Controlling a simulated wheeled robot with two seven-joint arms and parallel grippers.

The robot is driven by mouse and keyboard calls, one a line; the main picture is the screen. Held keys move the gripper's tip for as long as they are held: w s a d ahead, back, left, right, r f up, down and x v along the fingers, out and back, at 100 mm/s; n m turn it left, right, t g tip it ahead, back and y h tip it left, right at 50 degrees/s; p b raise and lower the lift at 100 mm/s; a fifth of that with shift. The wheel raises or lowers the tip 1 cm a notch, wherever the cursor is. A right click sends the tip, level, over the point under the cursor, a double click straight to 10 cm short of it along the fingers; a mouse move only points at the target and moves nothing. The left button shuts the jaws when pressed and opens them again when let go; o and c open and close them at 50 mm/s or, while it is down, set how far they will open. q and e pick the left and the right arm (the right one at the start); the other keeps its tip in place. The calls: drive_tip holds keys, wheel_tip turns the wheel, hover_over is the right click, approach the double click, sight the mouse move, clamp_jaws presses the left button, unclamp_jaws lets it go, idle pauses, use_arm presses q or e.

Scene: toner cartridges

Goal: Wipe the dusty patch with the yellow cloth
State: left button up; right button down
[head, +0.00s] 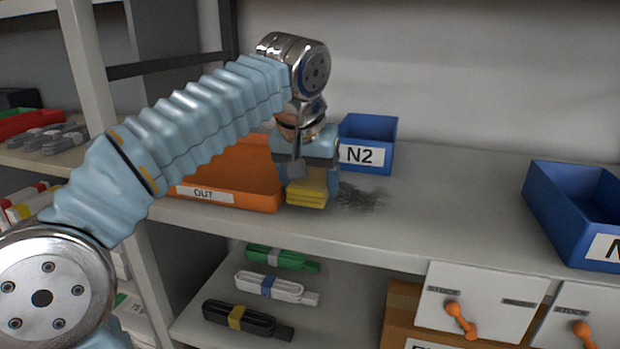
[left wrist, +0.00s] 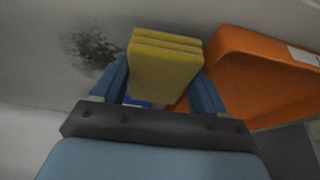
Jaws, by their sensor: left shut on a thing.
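The yellow cloth (head: 306,190) is a folded block held between the fingers of my left gripper (head: 310,178), just above or on the shelf; I cannot tell if it touches. It also shows in the left wrist view (left wrist: 165,65) between the two blue fingers. The dusty patch (head: 360,195) is a dark grey smudge on the shelf, just right of the cloth in the head view. In the left wrist view the dusty patch (left wrist: 92,50) lies left of the cloth, apart from it. My right gripper is in neither view.
The orange OUT bin (head: 235,180) stands close left of the cloth. The blue N2 bin (head: 368,142) stands behind the patch. Another blue bin (head: 575,215) is at the right. The shelf (head: 460,195) is clear between the patch and that bin.

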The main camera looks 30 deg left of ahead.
use_arm(q)
drive_tip(key=shift+f+b, duration=0.35)
drive_tip(key=shift+f, duration=0.2)
drive_tip(key=shift+d+r, duration=0.1)
